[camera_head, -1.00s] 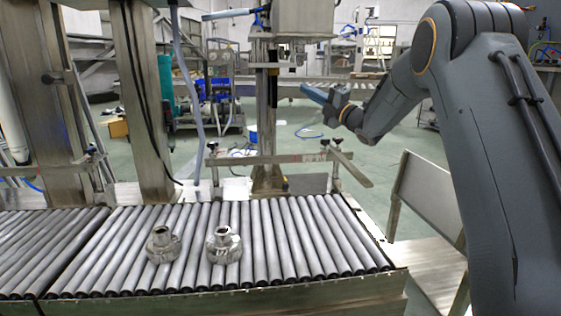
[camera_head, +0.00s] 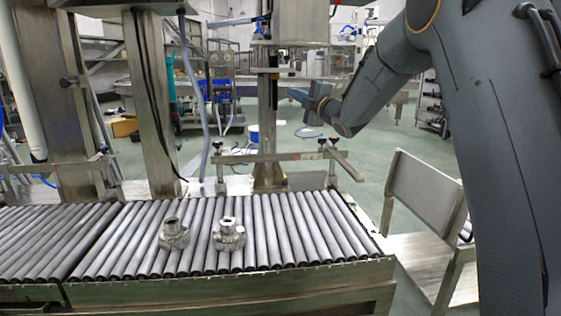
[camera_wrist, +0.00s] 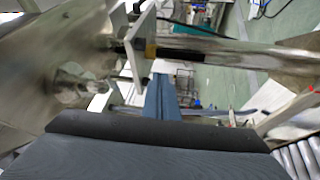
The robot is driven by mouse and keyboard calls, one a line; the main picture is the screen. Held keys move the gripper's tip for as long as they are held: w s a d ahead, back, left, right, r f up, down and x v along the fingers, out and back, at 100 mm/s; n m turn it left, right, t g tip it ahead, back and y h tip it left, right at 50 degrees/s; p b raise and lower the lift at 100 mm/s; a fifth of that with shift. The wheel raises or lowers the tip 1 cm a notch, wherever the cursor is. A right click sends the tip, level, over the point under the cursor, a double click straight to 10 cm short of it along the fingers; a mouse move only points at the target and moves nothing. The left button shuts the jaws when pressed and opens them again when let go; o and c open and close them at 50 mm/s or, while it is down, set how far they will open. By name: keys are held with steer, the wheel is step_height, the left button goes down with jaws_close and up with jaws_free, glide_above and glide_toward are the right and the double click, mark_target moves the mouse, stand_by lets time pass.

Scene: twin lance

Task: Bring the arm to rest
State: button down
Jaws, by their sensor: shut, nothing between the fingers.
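My gripper (camera_head: 312,97) is at the end of my raised arm, in the upper middle of the head view, beyond and above the roller conveyor (camera_head: 290,235). Its blue-grey fingers also show in the wrist view (camera_wrist: 161,97), closed together with nothing between them. Two metal fittings with short necks, a left one (camera_head: 174,236) and a right one (camera_head: 229,237), stand apart on the conveyor rollers, far from my gripper.
A steel post (camera_head: 268,130) and a horizontal guide rail (camera_head: 270,157) stand at the conveyor's back edge, near my gripper. A metal panel (camera_head: 425,195) stands right of the conveyor. Open green floor (camera_head: 380,140) lies behind.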

steer(key=s+a+f+m+g+h+p, duration=0.2)
steer(key=s+a+f+m, duration=0.15)
steer(key=s, duration=0.55)
steer(key=s+a+f+m+g+h+p, duration=0.2)
steer(key=s+a+m+g, duration=0.15)
steer(key=s, duration=0.55)
steer(key=s+a+f+m+g+h+p, duration=0.1)
steer(key=s+a+f+m+g+h, duration=0.15)
steer(key=s+m, duration=0.45)
steer(key=s+d+f+m+g+h+p, duration=0.1)
steer(key=s+f+g+p, duration=0.15)
steer(key=s, duration=1.15)
steer(key=s+d+f+m+g+h+p, duration=0.1)
steer(key=s+d+f+g, duration=0.2)
steer(key=s, duration=1.1)
steer(key=s+f+m+g+h+p, duration=0.15)
steer(key=s+g, duration=0.25)
steer(key=s, duration=0.9)
steer(key=d+r+m+p, duration=0.3)
steer(key=d+r+p, duration=0.7)
steer(key=r+p, duration=0.4)
steer(key=d+r+m+p, duration=0.3)
steer(key=d+r+p, duration=0.7)
steer(key=p, duration=1.3)
step_height(320, 180, up, 4)
steer(key=shift+d+r+t+h, duration=0.15)
steer(key=shift+t+h, duration=0.2)
steer(key=shift+h, duration=0.05)
